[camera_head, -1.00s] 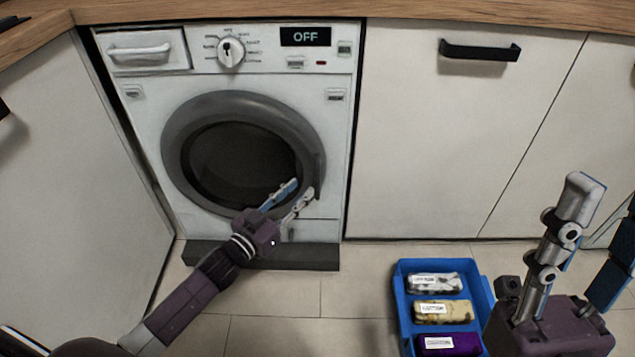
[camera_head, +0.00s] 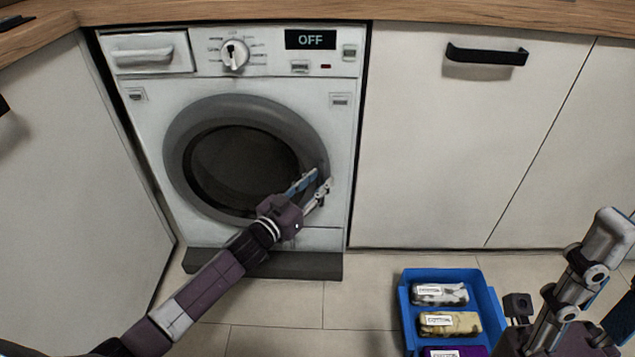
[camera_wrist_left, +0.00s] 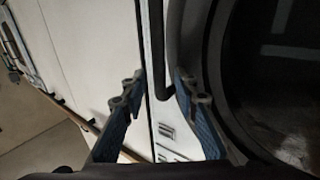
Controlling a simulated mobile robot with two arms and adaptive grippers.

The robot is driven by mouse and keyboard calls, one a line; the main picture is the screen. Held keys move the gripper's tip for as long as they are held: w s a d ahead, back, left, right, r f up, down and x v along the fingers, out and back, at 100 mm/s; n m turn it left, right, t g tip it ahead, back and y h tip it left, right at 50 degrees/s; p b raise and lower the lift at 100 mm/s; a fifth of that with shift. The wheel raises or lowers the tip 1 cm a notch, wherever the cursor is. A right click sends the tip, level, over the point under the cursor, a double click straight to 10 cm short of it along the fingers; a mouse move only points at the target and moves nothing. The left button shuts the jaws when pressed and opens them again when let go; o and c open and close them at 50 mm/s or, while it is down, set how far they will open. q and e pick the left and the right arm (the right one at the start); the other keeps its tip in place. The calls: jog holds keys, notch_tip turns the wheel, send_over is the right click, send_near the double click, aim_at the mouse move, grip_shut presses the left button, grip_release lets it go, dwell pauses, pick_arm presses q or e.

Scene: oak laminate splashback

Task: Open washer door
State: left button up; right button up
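The white washer (camera_head: 345,125) has a round grey door (camera_head: 185,130) with dark glass, and the door is shut. Its display (camera_head: 311,39) reads OFF. My left gripper (camera_head: 319,179) is at the lower right part of the door rim, with its fingers apart. In the left wrist view the open left gripper (camera_wrist_left: 162,92) has one finger on each side of the end of a dark bar (camera_wrist_left: 158,50), which looks like the door handle. I cannot tell whether either finger touches it. My right gripper (camera_head: 615,270) is open and empty at the lower right, partly cut off.
A blue crate (camera_head: 405,310) with several labelled packages stands on the tiled floor at right. White cabinets (camera_head: 440,150) flank the washer, one with a black handle (camera_head: 487,55). A wooden worktop (camera_head: 330,10) runs above. The floor before the washer is clear apart from my arm.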

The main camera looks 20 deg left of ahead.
pick_arm(q)
grip_shut()
jog(key=shift+s, duration=0.15)
